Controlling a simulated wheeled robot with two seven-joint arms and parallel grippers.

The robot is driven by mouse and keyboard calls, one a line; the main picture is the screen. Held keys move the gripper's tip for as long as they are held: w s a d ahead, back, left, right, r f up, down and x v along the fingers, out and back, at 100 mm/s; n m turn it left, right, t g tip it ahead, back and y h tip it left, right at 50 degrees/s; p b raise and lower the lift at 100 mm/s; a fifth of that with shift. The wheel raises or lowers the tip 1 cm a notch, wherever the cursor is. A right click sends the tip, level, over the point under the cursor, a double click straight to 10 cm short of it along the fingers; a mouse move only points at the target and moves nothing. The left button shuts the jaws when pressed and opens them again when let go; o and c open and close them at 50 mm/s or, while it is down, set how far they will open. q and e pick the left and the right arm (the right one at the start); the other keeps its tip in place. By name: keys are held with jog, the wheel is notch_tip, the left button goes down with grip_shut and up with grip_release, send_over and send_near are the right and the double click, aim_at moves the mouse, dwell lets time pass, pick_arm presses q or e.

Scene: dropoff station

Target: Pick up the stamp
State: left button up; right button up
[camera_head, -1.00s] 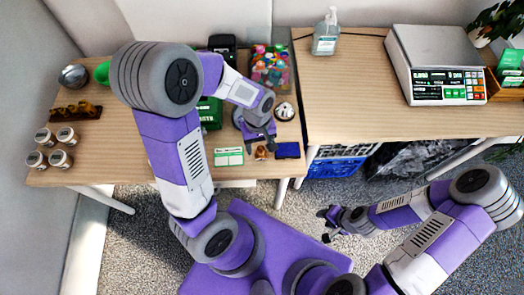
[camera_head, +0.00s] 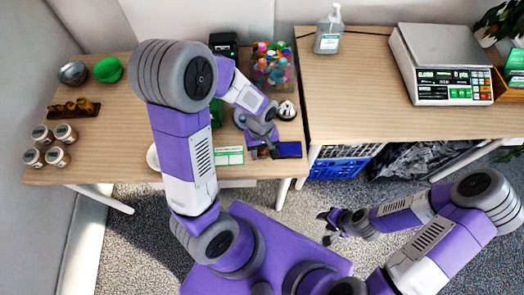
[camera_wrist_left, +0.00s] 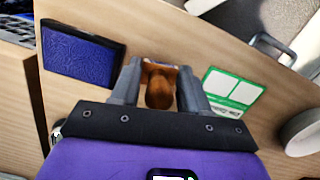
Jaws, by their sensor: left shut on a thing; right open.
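The stamp (camera_wrist_left: 159,92) has a rounded brown wooden handle and shows in the left wrist view between the two fingers of my left gripper (camera_wrist_left: 157,82). My left gripper (camera_head: 262,150) is shut on it, low at the front edge of the left table; in the head view the stamp is mostly hidden by the gripper. A blue ink pad (camera_head: 288,150) lies just right of the gripper and also shows in the left wrist view (camera_wrist_left: 82,54). A green and white card (camera_head: 229,156) lies to its left. My right gripper (camera_head: 328,227) is open and empty, over the floor.
A bell (camera_head: 286,110) and a clear box of colourful items (camera_head: 272,72) stand behind the gripper. Several jars (camera_head: 56,144), a wooden rack (camera_head: 74,108) and a green bowl (camera_head: 108,69) are at the left. A scale (camera_head: 440,62) and sanitizer bottle (camera_head: 328,32) stand on the right table.

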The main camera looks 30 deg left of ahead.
pick_arm(q)
jog(key=shift+r, duration=0.1)
notch_tip(320, 180, up, 10)
jog(key=p, duration=0.4)
